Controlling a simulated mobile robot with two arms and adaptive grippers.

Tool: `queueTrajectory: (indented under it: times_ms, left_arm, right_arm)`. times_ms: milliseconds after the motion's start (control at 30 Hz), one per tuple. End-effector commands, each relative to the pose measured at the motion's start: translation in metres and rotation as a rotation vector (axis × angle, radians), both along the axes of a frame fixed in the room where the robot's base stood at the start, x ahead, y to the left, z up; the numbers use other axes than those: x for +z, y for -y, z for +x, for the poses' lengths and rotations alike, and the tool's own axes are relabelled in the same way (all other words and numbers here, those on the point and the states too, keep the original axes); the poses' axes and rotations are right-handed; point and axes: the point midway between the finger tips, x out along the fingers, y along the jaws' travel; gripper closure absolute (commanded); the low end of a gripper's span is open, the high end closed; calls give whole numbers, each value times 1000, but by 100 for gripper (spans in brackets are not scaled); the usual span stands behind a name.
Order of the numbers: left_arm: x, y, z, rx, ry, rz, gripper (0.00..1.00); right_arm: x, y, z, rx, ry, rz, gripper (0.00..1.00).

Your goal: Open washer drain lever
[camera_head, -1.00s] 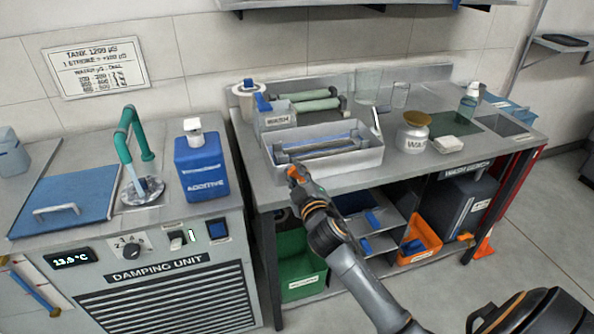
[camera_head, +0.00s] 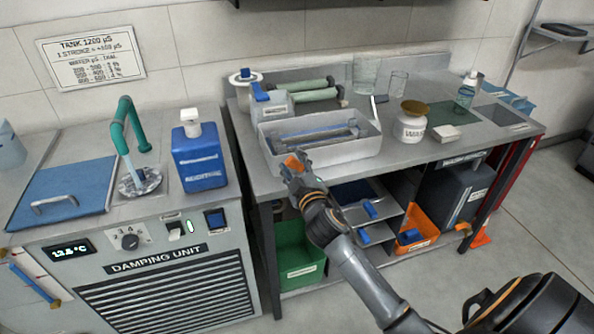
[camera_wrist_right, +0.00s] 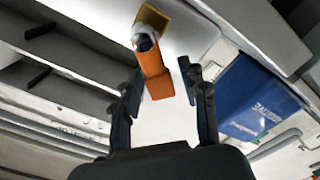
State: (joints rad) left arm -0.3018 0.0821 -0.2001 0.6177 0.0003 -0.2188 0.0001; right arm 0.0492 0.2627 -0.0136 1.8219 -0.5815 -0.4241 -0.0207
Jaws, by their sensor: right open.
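The grey washer tray (camera_head: 345,147), long and open-topped, sits near the front edge of the metal bench. An orange lever (camera_head: 296,161) shows at its front left, small and partly hidden by my gripper. My right gripper (camera_head: 288,171) is open at that corner. In the wrist view its fingers (camera_wrist_right: 160,84) stand on either side of the lever's lower end; contact is not clear. My left gripper is out of view.
A damping unit (camera_head: 172,295) with a blue additive bottle (camera_head: 200,168) stands left of the bench. Below are a green bin (camera_head: 300,262), an orange bin (camera_head: 417,226) and shelves.

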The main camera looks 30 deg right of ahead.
Motion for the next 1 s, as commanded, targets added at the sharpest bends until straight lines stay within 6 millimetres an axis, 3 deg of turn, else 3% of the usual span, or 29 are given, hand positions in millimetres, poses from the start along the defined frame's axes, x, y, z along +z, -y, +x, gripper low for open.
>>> queueTrajectory:
  times_ms: [400, 600, 1000]
  left_arm:
    - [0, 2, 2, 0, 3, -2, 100]
    - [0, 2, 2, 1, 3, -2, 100]
    - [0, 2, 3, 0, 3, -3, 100]
  right_arm:
    - [-2, -19, -77, 0, -4, 3, 57]
    - [-1, -26, -105, 0, -3, 2, 57]
    - [0, -28, -114, 0, 0, 0, 57]
